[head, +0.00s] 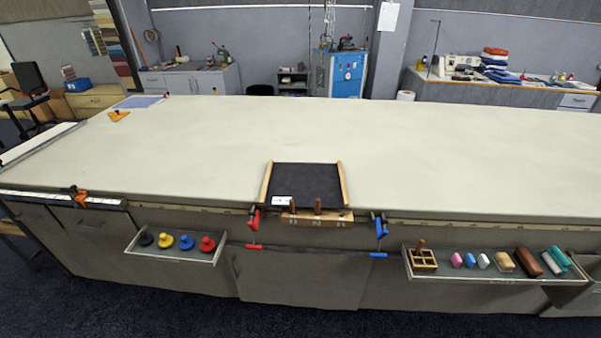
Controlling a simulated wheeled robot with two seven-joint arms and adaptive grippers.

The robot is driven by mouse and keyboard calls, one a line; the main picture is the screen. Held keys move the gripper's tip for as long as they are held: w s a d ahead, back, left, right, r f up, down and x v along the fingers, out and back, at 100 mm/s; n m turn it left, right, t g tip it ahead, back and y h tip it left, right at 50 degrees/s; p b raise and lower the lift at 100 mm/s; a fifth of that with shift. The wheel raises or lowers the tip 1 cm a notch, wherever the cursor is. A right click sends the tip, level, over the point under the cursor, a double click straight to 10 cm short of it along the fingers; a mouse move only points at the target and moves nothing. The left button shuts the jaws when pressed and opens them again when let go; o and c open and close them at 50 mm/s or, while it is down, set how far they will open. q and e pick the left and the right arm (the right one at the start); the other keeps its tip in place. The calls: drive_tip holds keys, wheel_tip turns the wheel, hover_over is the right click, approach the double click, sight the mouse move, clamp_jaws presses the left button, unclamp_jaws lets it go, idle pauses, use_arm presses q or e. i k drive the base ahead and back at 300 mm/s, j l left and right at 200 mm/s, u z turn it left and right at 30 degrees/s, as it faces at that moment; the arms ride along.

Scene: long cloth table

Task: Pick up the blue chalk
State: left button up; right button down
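The blue chalk (469,260) is a small rounded piece in the shallow right tray (498,277) at the table's front edge. It lies between a pink chalk (456,260) and a white chalk (484,261), with narrow gaps on either side. Nothing covers it. Neither of my grippers shows in the head view.
The right tray also holds a wooden rack (423,259) and a brown block (528,262). A left tray (177,255) holds several coloured knobbed discs. A dark board (304,184) sits at the table's front, between red and blue clamps (380,226). The cloth tabletop (440,150) is mostly clear.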

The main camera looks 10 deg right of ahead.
sight(470, 260)
drive_tip(key=z, duration=1.8)
drive_tip(key=l+u, duration=0.15)
drive_tip(key=l, duration=0.25)
drive_tip(key=i+l+u, duration=0.15)
drive_tip(key=l, duration=0.3)
